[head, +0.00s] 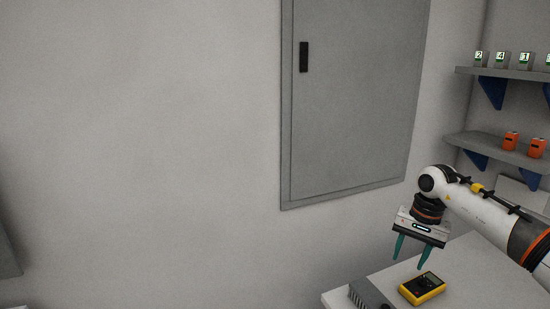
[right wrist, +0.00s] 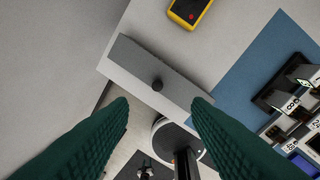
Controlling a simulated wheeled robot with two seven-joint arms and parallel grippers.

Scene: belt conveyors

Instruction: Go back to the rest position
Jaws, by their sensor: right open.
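My right gripper (head: 411,259) is open and empty, its two green fingers pointing down above the white table at the lower right of the head view. In the right wrist view its fingers (right wrist: 160,104) stand wide apart with nothing between them. A yellow multimeter (head: 422,288) with a dark face lies on the table, just below and right of the fingertips and apart from them. It also shows, partly cut off, at the top of the right wrist view (right wrist: 188,12). My left gripper is not in view.
A grey block with a dark knob (right wrist: 157,84) lies near the table edge. A blue mat (right wrist: 262,68) and several numbered devices (right wrist: 291,106) are to its right. Shelves (head: 500,145) hold small devices on the right wall. A grey cabinet (head: 355,100) is on the back wall.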

